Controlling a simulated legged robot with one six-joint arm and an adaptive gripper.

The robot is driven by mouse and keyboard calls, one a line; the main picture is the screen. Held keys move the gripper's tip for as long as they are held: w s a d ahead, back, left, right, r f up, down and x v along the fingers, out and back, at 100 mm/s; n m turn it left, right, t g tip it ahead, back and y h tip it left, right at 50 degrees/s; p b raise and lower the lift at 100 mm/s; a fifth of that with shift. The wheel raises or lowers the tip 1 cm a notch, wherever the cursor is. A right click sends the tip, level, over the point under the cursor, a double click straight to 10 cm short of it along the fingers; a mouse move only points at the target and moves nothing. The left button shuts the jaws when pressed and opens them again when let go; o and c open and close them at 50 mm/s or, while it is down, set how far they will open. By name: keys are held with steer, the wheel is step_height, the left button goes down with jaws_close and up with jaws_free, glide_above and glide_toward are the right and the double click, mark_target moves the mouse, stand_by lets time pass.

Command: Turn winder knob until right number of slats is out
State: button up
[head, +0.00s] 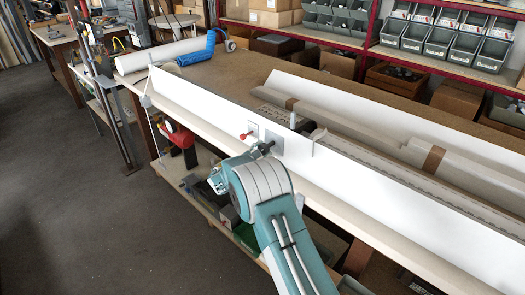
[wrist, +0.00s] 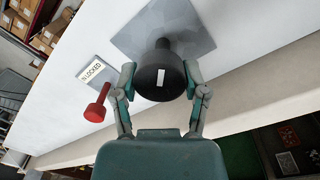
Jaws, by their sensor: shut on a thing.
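The winder knob (wrist: 161,86) is black and round with a white mark on its face, seen in the wrist view. It sits on a grey square plate (wrist: 190,25) on a white panel (wrist: 255,75). My gripper (wrist: 160,73) has one finger on each side of the knob and is shut on it. In the head view, my gripper (head: 262,150) reaches the front of the long white panel (head: 375,185), mostly hiding the knob. A red-knobbed lever (wrist: 97,108) is left of the knob, by a label (wrist: 91,71) ending in "LOCKED". I cannot make out any slats.
A workbench (head: 240,68) runs behind the panel, with long wrapped pieces (head: 350,125) on it. A white roll (head: 160,55) and a blue object (head: 197,52) lie at its far end. Shelves with grey bins (head: 435,40) stand behind. Floor at left (head: 75,200) is clear.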

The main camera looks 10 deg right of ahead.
steer(key=m, duration=0.5)
steer(key=shift+w+a+m, duration=0.1)
steer(key=shift+m, duration=0.3)
steer(key=m, duration=0.5)
steer(key=shift+f+m+g+h, duration=0.1)
steer(key=shift+m+g+h, duration=0.2)
steer(key=shift+m+g, duration=0.15)
steer(key=o, duration=1.1)
steer(key=shift+f, duration=0.1)
steer(key=shift+o, duration=0.2)
steer(key=shift+r, duration=0.2)
